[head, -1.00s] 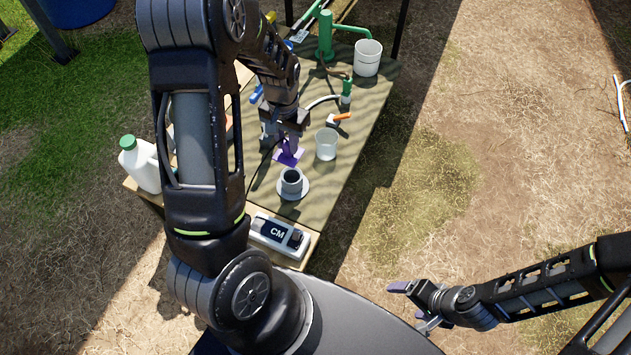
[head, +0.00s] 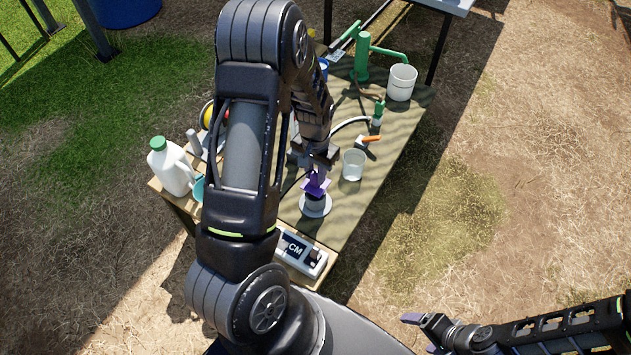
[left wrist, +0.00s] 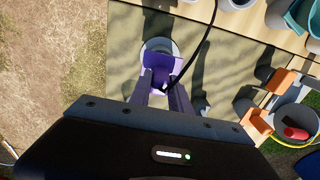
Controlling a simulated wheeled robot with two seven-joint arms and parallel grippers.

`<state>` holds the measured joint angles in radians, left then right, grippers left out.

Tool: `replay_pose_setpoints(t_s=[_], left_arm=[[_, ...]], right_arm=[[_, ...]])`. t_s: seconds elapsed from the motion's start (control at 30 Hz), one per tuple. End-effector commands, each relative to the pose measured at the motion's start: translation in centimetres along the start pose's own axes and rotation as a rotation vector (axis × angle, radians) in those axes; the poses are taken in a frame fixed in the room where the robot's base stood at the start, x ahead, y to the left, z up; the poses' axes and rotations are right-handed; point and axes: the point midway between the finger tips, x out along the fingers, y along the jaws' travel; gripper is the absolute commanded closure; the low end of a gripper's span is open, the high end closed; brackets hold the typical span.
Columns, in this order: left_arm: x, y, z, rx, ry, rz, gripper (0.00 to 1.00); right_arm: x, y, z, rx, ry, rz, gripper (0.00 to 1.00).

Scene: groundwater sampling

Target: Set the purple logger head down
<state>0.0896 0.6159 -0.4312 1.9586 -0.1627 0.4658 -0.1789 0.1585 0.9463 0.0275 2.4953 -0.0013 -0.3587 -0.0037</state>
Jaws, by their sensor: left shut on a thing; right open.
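The purple logger head (head: 316,186) is held in my left gripper (head: 318,170), directly over the grey round cup with a pale disc base (head: 316,209). In the left wrist view, the purple head (left wrist: 161,73) sits between the two fingers (left wrist: 162,90), with a black cable running up from it. The pale disc (left wrist: 158,45) shows behind it. The head covers the cup's opening, and I cannot tell whether it touches or is seated in it. My right gripper (head: 426,329) is open and empty, off the table at the lower right.
A clear beaker (head: 353,165) stands close to the right of the left gripper. A meter marked CM (head: 300,255) lies at the table's near edge. A white jug (head: 170,166) stands left; a white bucket (head: 401,83) and green pump (head: 362,58) are at the back.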

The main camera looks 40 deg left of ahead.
Motion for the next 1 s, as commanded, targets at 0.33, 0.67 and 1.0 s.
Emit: replay_pose_setpoints(t_s=[0.33,0.67,1.0], left_arm=[[2.3,0.0,0.1,0.001,-0.005,0.000,1.00],[3.7,0.0,0.0,0.001,0.000,0.001,1.00],[3.9,0.0,0.1,0.001,-0.001,0.000,0.64]], right_arm=[[0.4,0.1,0.0,0.000,0.000,0.000,0.20],[0.4,0.2,0.0,0.000,0.000,0.000,0.20],[0.6,0.2,0.0,0.000,0.000,0.000,0.20]])
